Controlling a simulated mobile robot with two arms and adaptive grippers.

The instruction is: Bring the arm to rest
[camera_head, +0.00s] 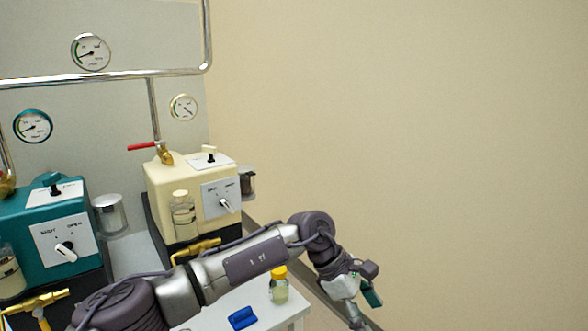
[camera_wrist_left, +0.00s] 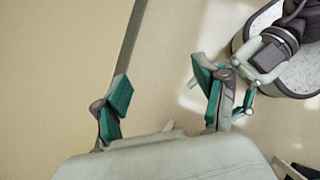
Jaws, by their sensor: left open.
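My left arm reaches across the head view from the lower left. Its gripper (camera_head: 366,305) hangs at the lower right, beyond the right end of the white table, pointing down. In the left wrist view my left gripper (camera_wrist_left: 161,88) is open, its teal-padded fingers wide apart with nothing between them. Part of my right gripper (camera_wrist_left: 246,90) shows at the right of that view, with a teal pad; its opening is unclear. It is not in the head view.
A white table (camera_head: 292,312) holds a yellow-lidded jar (camera_head: 279,285) and a blue object (camera_head: 242,318), both near my left arm. A cream machine (camera_head: 165,187) and a teal machine (camera_head: 38,255) stand behind. Bare wall (camera_head: 420,130) fills the right.

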